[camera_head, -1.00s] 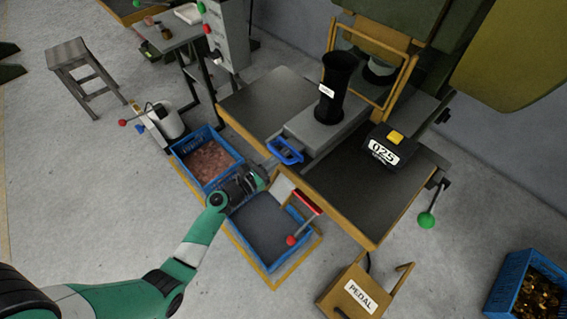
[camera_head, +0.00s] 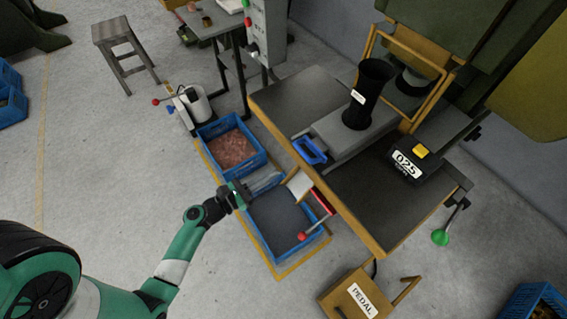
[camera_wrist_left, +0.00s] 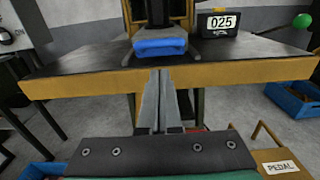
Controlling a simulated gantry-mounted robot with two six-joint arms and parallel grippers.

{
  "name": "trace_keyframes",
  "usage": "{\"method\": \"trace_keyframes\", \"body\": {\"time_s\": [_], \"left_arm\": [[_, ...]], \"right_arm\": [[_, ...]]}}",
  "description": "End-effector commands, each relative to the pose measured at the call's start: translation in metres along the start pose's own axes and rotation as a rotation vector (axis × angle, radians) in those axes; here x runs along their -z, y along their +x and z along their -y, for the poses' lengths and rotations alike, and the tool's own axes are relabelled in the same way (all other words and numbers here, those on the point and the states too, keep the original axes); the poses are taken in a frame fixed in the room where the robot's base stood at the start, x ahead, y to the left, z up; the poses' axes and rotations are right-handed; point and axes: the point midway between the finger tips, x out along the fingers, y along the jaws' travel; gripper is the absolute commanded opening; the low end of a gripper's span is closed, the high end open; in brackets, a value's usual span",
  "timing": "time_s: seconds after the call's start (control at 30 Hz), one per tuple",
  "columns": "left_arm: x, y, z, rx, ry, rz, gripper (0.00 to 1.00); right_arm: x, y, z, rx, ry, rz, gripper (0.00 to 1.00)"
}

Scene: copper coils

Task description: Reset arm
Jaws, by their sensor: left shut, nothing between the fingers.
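My left arm comes in from the lower left in the head view. My left gripper (camera_head: 278,179) is over the edge between two blue crates, its fingers pointing right toward the machine table. In the left wrist view its two fingers (camera_wrist_left: 158,78) are together, with nothing held, in front of the table's yellow edge. The crate with copper-coloured pieces (camera_head: 259,158) is behind the gripper; the dark-bottomed crate (camera_head: 283,256) is in front. My right gripper is not in view.
A pedal box (camera_head: 360,296) is at the bottom.

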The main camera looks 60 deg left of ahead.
Motion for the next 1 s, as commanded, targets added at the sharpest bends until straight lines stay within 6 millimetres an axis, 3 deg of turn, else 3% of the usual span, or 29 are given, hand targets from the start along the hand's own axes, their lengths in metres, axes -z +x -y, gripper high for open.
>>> {"method": "trace_keyframes", "body": {"time_s": [0.47,0.57,0.67,0.77,0.9,1.0], "left_arm": [[0.0,-0.007,0.001,0.001,0.001,0.001,0.0],[-0.009,-0.002,0.009,0.029,0.004,0.005,0.0],[-0.046,0.022,0.022,0.098,0.043,0.057,0.0],[-0.11,0.058,0.042,0.188,0.12,0.163,0.0],[-0.221,0.102,0.087,0.31,0.338,0.332,0.0],[-0.299,0.121,0.126,0.354,0.569,0.464,0.0]], "right_arm": [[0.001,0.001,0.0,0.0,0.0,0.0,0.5],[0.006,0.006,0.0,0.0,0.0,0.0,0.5],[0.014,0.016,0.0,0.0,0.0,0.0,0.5],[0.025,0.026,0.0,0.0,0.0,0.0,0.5],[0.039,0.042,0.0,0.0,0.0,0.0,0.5],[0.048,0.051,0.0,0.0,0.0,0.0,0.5]]}}
